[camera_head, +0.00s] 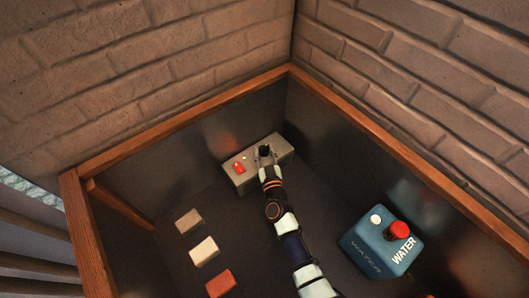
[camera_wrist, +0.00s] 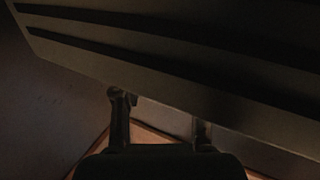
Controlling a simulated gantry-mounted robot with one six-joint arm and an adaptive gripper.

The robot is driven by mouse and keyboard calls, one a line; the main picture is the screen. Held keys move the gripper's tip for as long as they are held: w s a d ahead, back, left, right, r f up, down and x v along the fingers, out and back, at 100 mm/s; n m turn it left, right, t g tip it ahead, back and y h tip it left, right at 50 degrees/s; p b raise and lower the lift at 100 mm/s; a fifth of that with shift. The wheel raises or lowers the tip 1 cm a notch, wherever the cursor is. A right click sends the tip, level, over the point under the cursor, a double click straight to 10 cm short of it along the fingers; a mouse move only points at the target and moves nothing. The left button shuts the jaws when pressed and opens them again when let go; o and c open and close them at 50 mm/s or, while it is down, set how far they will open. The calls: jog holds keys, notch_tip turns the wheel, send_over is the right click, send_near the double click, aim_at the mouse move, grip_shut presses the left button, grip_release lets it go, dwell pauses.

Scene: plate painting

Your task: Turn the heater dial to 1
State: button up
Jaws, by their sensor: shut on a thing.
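The heater (camera_head: 239,181) is a grey box at the back of the dark work surface, with a small red part (camera_head: 239,168) and a small light dot on its top. The dial (camera_head: 264,149) is a dark knob toward the right of the heater's top. My gripper (camera_head: 266,155) reaches it from the front and is shut on it. The dial's number marks are too small to read. In the wrist view, my gripper (camera_wrist: 160,125) shows two dark fingers below a large dark slanted surface; their tips and the dial are hard to make out.
A blue water box (camera_head: 365,243) with a red knob (camera_head: 399,230) stands at the right. A wooden rim (camera_head: 190,117) and brick walls enclose the back.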

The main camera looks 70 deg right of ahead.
jog(key=shift+f+b, duration=0.15)
jog(key=shift+b, duration=0.2)
jog(key=n+t+y+b, duration=0.1)
jog(key=b, duration=0.3)
jog(key=f+n+t+y+b, duration=0.1)
jog(key=b, duration=0.3)
jog(key=shift+s+d+f, duration=0.15)
jog(key=shift+s+d, duration=0.05)
jog(key=t+y+b, duration=0.1)
jog(key=b, duration=0.1)
jog(key=shift+n+b, duration=0.35)
jog(key=shift+n, duration=0.05)
jog(key=shift+s+r+n+t+y+p, duration=0.1)
jog(key=shift+r+n+t+y+p, duration=0.55)
jog(key=shift+y, duration=0.45)
jog(key=shift+d+n+t+y, duration=0.15)
jog(key=shift+n+t+y, duration=0.6)
jog(key=shift+n+y, duration=0.65)
jog(key=shift+d+n+t+y, duration=0.1)
jog(key=shift+n+t+y, duration=0.75)
jog(key=shift+y, duration=0.85)
jog(key=shift+n, duration=0.3)
jog(key=o, duration=1.1)
jog(key=shift+o, duration=0.2)
jog(key=shift+r, duration=0.1)
